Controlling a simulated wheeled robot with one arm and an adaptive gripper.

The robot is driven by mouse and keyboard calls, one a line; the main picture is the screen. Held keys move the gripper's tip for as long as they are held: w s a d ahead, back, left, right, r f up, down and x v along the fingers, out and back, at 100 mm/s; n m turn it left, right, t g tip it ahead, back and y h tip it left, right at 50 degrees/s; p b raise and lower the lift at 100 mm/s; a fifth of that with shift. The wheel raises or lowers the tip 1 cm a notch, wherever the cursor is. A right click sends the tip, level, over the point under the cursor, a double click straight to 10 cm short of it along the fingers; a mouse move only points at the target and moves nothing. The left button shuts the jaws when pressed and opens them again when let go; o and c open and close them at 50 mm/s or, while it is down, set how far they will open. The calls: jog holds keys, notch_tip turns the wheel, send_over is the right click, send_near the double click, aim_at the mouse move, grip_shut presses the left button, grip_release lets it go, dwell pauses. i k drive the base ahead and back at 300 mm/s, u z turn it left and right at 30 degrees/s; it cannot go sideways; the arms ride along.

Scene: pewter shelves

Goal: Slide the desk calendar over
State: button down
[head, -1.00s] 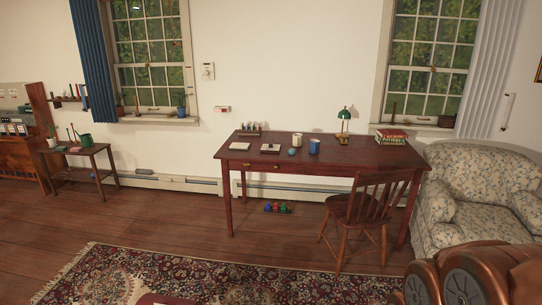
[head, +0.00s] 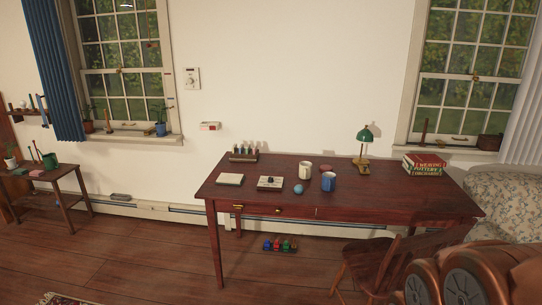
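A dark red desk (head: 350,200) stands against the wall. Two small pale flat things lie on its left part: a plain pad-like one (head: 230,179) and a block with a dark mark on top (head: 270,183). Either could be the desk calendar; I cannot tell which at this size. My gripper is not in view. Only copper-coloured links of my arm show at the lower right, in front of the chair and armchair.
A blue ball (head: 299,189), white mug (head: 305,170) and blue mug (head: 328,181) stand right of the pale things. A small rack (head: 243,154) is behind them. A green lamp (head: 364,136) and books (head: 424,165) are farther right. A wooden chair (head: 390,262) stands at the front right.

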aim_at(263, 184)
jog(key=i, duration=1.65)
jog(key=u, duration=1)
jog(key=i, duration=1.65)
